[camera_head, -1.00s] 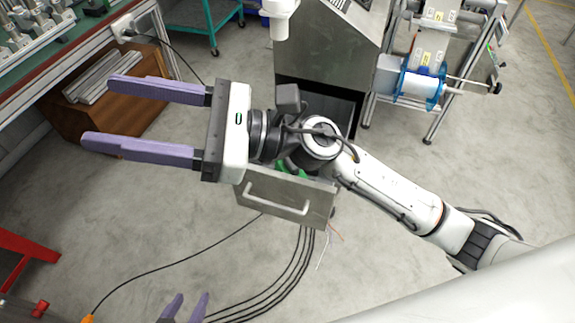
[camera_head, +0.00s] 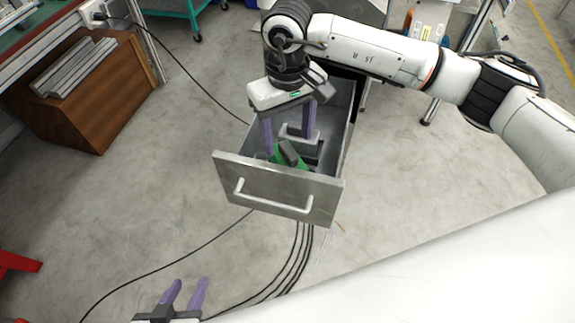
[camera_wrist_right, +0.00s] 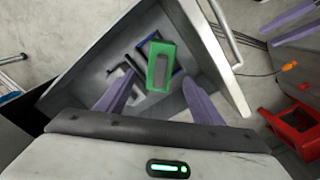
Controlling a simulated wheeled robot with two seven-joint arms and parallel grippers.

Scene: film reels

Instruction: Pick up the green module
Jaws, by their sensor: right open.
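The green module (camera_head: 285,156) lies inside the open metal drawer (camera_head: 279,189), near its front panel. It has a dark grey raised part on top and is partly hidden in the head view. In the right wrist view the green module (camera_wrist_right: 161,66) shows between and beyond the fingertips. My right gripper (camera_head: 289,130) points down into the drawer with its purple fingers apart. In the right wrist view my right gripper (camera_wrist_right: 158,85) is open and empty. My left gripper (camera_head: 185,290) is at the bottom of the head view, its two purple fingers apart and empty.
Other grey and dark parts (camera_head: 303,143) lie in the drawer behind the module. The drawer's walls stand close around my right gripper. A brown wooden box (camera_head: 85,100) with metal bars is at left. Black cables (camera_head: 291,262) run across the floor.

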